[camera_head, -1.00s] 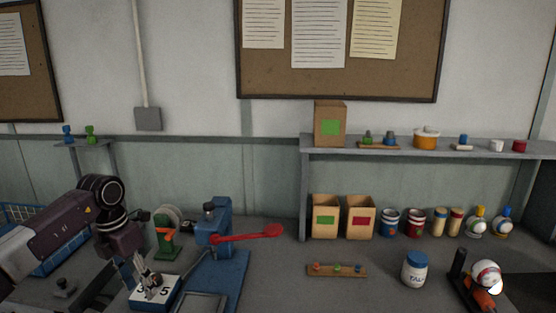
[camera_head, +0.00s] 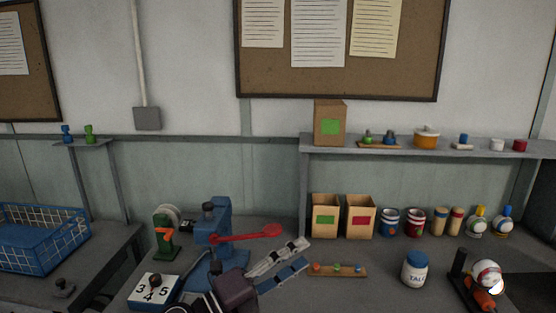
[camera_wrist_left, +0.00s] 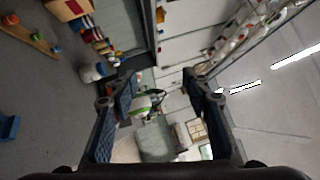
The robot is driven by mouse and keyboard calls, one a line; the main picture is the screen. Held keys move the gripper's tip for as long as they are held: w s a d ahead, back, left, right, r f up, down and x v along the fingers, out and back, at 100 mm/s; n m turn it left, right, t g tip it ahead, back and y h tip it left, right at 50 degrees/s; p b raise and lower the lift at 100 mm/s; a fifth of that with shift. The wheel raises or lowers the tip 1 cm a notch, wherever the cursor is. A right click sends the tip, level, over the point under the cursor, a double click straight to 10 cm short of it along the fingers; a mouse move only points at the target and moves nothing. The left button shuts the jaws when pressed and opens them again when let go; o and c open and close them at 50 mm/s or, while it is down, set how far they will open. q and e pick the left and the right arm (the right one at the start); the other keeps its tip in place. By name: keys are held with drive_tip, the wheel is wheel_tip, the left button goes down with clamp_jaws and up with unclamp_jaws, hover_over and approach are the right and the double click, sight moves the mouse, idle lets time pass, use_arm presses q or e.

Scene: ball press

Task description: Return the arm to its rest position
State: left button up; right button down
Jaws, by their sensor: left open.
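My left gripper (camera_head: 292,264) is low in front of the blue press (camera_head: 215,235), pointing right, with its two fingers apart and nothing between them. In the left wrist view the fingers (camera_wrist_left: 158,92) stand wide apart and empty. The press has a red lever (camera_head: 245,234) that reaches right, just above and behind the gripper. The rest of my left arm is mostly hidden below the lower edge of the head view. My right gripper is not in view.
A number block (camera_head: 153,290) lies left of the press. A wooden strip with coloured pegs (camera_head: 337,270) is close right of the fingertips. A white jar with a blue lid (camera_head: 414,270) stands farther right. A blue basket (camera_head: 40,240) is at far left.

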use_arm(q)
drive_tip(key=w+a+f+n+t+y, duration=0.1)
drive_tip(key=a+f+n+t+y, duration=0.2)
drive_tip(key=a+n+t+y, duration=1)
drive_tip(key=s+a+f+n+g+y, duration=0.2)
drive_tip(key=s+a+f+n+g, duration=0.25)
drive_tip(key=f+n, duration=0.2)
drive_tip(key=s+a+f+n+g+y, duration=0.2)
drive_tip(key=s+a+f+n+g, duration=0.15)
drive_tip(key=f+n+g, duration=0.3)
drive_tip(key=s+a+f+n+g, duration=0.2)
drive_tip(key=s+f+g, duration=0.4)
drive_tip(key=s, duration=0.7)
drive_tip(key=s+a+f+n+g, duration=0.15)
drive_tip(key=s+f+g, duration=0.25)
drive_tip(key=s+f, duration=0.9)
drive_tip(key=f, duration=1)
drive_tip(key=s+f, duration=0.2)
drive_tip(key=f, duration=1)
drive_tip(key=s+a+f+g, duration=0.2)
drive_tip(key=s+f, duration=1.4)
drive_tip(key=shift+s+a+f, duration=0.15)
drive_tip(key=shift+s+a, duration=0.1)
drive_tip(key=shift+a, duration=0.15)
